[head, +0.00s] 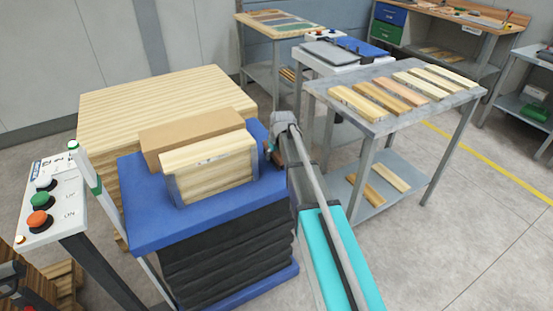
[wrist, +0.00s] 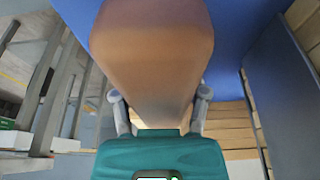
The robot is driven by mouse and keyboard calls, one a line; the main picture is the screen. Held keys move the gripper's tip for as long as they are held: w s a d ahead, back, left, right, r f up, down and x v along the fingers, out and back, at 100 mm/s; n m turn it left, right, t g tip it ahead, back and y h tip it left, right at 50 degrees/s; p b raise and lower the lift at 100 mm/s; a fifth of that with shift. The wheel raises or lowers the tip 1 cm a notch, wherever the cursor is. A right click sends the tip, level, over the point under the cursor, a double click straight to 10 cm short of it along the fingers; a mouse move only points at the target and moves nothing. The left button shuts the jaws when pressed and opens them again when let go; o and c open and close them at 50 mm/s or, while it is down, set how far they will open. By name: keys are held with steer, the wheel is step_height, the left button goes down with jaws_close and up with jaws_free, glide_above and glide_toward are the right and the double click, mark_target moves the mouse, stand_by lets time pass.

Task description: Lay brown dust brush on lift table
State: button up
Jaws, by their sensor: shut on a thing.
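The brown dust brush (wrist: 153,50) fills the upper middle of the wrist view, held between the two fingers of my gripper (wrist: 160,100). In the head view, my gripper (head: 273,152) is at the right edge of the blue lift table (head: 150,226); only a small brown bit of the brush (head: 268,147) shows there, the rest hidden by my arm. The lift table's blue top also shows behind the brush in the wrist view (wrist: 235,25). Whether the brush touches the table top, I cannot tell.
A pale wood block with grey ends (head: 210,168) and a tan block (head: 190,135) take up much of the lift table's top. A control box (head: 50,205) stands at left, a large wood stack (head: 160,95) behind. A grey table (head: 375,120) with several boards stands at right.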

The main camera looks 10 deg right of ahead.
steer(key=shift+f, duration=0.15)
steer(key=shift+f, duration=0.1)
steer(key=o, duration=1)
steer(key=p+v, duration=1.1)
steer(key=v, duration=0.1)
stand_by(0.5)
stand_by(0.6)
steer(key=shift+s, duration=0.2)
steer(key=s+m+g+h, duration=0.1)
steer(key=s+m+g, duration=0.2)
steer(key=s, duration=2.2)
steer(key=shift+s+f+m, duration=0.3)
steer(key=shift+s, duration=0.05)
